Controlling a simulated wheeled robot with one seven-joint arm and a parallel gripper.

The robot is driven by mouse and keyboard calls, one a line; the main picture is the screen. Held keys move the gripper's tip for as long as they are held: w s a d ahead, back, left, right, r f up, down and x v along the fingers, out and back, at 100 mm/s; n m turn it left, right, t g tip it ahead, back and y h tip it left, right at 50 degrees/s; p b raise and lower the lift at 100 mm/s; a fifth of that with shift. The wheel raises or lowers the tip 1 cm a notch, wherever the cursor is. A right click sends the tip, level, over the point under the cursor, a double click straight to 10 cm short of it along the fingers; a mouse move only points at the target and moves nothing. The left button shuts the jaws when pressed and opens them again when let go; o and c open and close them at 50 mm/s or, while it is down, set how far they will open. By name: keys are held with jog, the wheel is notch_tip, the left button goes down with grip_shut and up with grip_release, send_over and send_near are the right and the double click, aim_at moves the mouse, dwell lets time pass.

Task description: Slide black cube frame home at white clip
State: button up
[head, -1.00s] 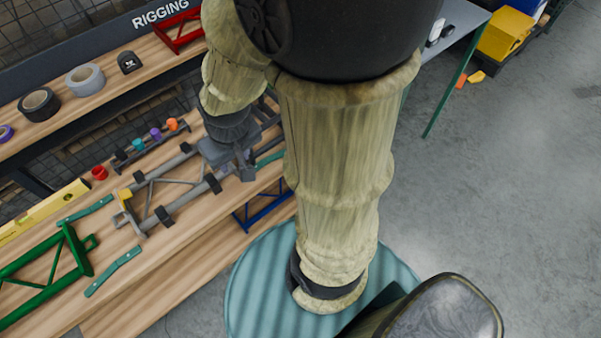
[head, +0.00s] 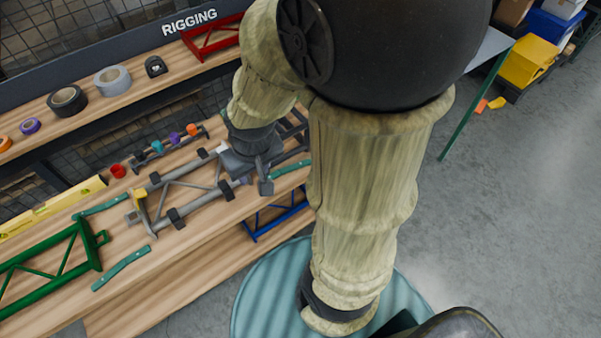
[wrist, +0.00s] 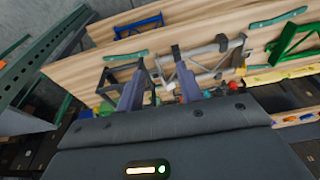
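The black cube frame (head: 294,128) lies on the bench, partly hidden behind my gripper and arm in the head view. In the wrist view the black frame (wrist: 116,75) shows ahead of the left finger, with a dark upright between the fingers. My gripper (head: 252,182) is over the frame's left end. Its fingers (wrist: 158,92) stand apart, and I see no clear contact with the frame. A white clip (head: 222,149) shows just left of my gripper, at the right end of the grey railed frame (head: 188,196). Whether the black frame touches it is hidden.
A yellow clip (head: 140,194) is at the grey frame's left end. Teal strips (head: 122,268), a yellow level (head: 52,207) and a red cup (head: 118,171) lie nearby.

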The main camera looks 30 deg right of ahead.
jog(key=shift+o, duration=0.6)
jog(key=shift+s, duration=0.1)
jog(key=w+d+f+n+h+b, duration=0.25)
jog(key=d+f+n+b, duration=0.2)
jog(key=f, duration=1.05)
jog(key=w+d+f+n+h+b, duration=0.1)
jog(key=d+f+n+h+b, duration=0.4)
jog(key=f, duration=1)
jog(key=w+d+f+n+t+h+b, duration=0.1)
jog(key=d+f+n+t+h+b, duration=0.2)
jog(key=d+n, duration=0.5)
jog(key=w+r+n+t+h+b, duration=0.1)
jog(key=w+r+n+t+b, duration=0.2)
jog(key=w+n+t, duration=0.3)
jog(key=d+r+n+t, duration=0.1)
jog(key=n, duration=0.3)
jog(key=shift+r+t+h, duration=0.25)
jog(key=shift+t+h, duration=0.05)
jog(key=shift+h, duration=0.05)
